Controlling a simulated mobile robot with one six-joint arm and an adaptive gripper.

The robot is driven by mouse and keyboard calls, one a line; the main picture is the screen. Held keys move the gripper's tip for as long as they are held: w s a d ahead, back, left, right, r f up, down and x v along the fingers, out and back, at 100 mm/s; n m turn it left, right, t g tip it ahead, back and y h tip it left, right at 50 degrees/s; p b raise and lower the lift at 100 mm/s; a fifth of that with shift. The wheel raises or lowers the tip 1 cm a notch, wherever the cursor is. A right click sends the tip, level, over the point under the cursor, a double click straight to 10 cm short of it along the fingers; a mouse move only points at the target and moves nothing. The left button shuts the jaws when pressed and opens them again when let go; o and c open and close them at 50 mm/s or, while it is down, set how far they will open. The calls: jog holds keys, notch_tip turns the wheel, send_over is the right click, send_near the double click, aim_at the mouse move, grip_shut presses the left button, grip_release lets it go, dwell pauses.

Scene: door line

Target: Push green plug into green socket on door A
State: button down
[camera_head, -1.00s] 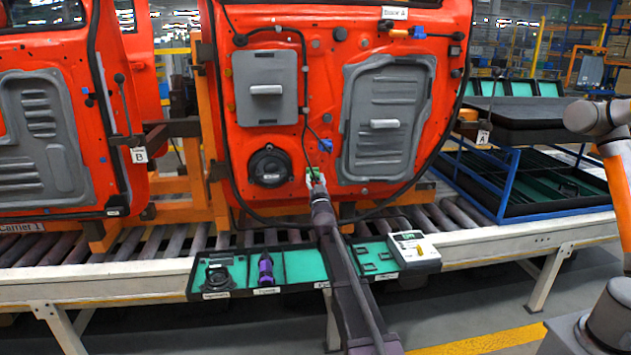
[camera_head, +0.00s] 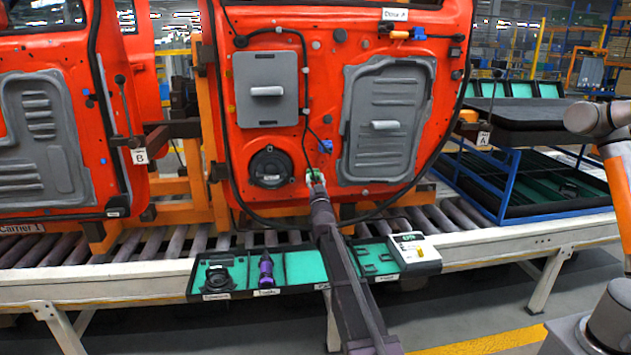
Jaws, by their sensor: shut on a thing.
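Door A (camera_head: 330,90) is the orange-red door panel in the middle, with a "Door A" label at its top. The green plug (camera_head: 314,172) shows as a small green patch low on the door, right of the round black speaker, at the end of a black cable. My gripper (camera_head: 315,180) is shut on the green plug at the door's face. The green socket is hidden behind the plug and gripper, so I cannot tell how deep the plug sits. A blue connector (camera_head: 326,146) sits just above.
A tray (camera_head: 215,262) with teal compartments holds a black ring part and a purple tool (camera_head: 265,272) below the door. A white device (camera_head: 416,252) stands at its right end. A blue-framed rack (camera_head: 510,170) is at right, another orange-red door (camera_head: 50,120) at left.

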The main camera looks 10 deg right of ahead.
jog(key=shift+w, duration=0.1)
dwell(0.3)
jog(key=shift+c, duration=0.7)
grip_release()
